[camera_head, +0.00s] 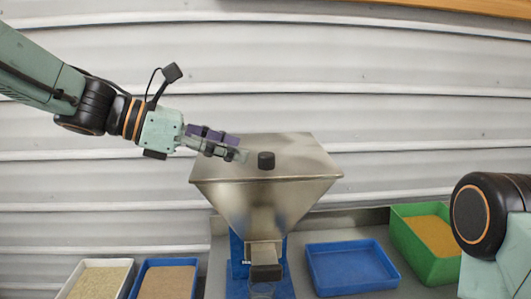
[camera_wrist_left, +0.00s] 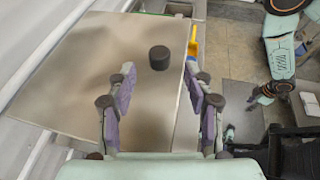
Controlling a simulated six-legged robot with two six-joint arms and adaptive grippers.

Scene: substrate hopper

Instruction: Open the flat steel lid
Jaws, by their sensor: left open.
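The flat steel lid (camera_head: 238,160) lies level on top of the steel hopper (camera_head: 262,205) and looks shut. A short black knob (camera_head: 266,160) stands up from it toward its front right; it also shows in the left wrist view (camera_wrist_left: 159,58). My left gripper (camera_head: 240,150) is open and empty, just above the lid and to the left of the knob. In the left wrist view its two fingers (camera_wrist_left: 158,72) are spread, with the knob a little beyond the fingertips and in the gap between them. I see no contact with the knob.
A blue tray (camera_head: 350,283) and a green bin (camera_head: 428,263) with tan material stand right of the hopper. Two trays (camera_head: 132,285) with grainy material stand at lower left. A corrugated wall (camera_head: 400,120) rises behind. My right arm is at far right.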

